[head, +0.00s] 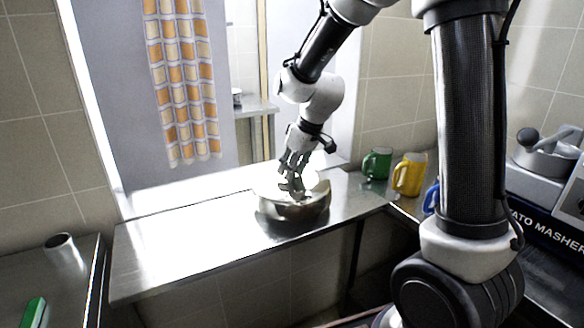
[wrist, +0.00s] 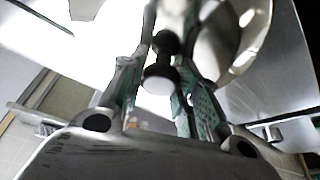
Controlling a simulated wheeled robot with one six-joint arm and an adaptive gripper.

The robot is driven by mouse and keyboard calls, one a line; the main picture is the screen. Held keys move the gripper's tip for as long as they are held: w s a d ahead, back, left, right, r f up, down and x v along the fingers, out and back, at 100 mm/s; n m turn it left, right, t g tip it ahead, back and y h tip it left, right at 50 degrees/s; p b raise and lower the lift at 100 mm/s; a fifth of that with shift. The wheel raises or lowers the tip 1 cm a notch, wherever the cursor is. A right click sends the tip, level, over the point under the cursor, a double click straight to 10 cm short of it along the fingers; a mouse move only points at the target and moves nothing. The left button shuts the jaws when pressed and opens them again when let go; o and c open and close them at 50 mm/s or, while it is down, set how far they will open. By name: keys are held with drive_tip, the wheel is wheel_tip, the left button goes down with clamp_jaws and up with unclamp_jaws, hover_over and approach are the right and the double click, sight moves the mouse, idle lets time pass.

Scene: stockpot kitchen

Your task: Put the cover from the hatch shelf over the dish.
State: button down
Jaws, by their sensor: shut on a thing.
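A shiny round metal cover (head: 293,211) is on the steel hatch shelf (head: 190,250), near its right end. My gripper (head: 291,187) points down onto its top. In the wrist view, my gripper's green-padded fingers (wrist: 160,85) are on either side of a dark knob with a pale end (wrist: 160,78), shut on it. The cover's bright curved metal (wrist: 235,45) shows beyond the fingers. I cannot tell whether the cover's rim touches the shelf. I cannot make out a separate dish in either view.
A green mug (head: 377,163) and a yellow mug (head: 409,174) stand to the right, with a blue one (head: 431,198) partly behind my arm. A checked curtain (head: 184,80) hangs in the hatch. A metal cup (head: 63,254) is at left. The shelf's left part is clear.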

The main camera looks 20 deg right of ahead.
drive_tip(key=shift+f, duration=0.55)
drive_tip(key=c, duration=1.1)
unclamp_jaws()
drive_tip(key=shift+o, duration=0.2)
drive_tip(key=shift+r, duration=0.15)
drive_tip(key=v, duration=1.2)
drive_tip(key=s+d+m+h, duration=0.1)
drive_tip(key=s+d+m, duration=0.2)
drive_tip(key=s, duration=0.9)
drive_tip(key=s+d+r+m+h, duration=0.1)
drive_tip(key=s+d+m, duration=0.2)
drive_tip(key=s+d, duration=0.6)
drive_tip(key=s, duration=0.3)
drive_tip(key=shift+s+d+r+m+t, duration=0.2)
drive_tip(key=shift+m+t, duration=0.1)
drive_tip(key=shift+m, duration=0.1)
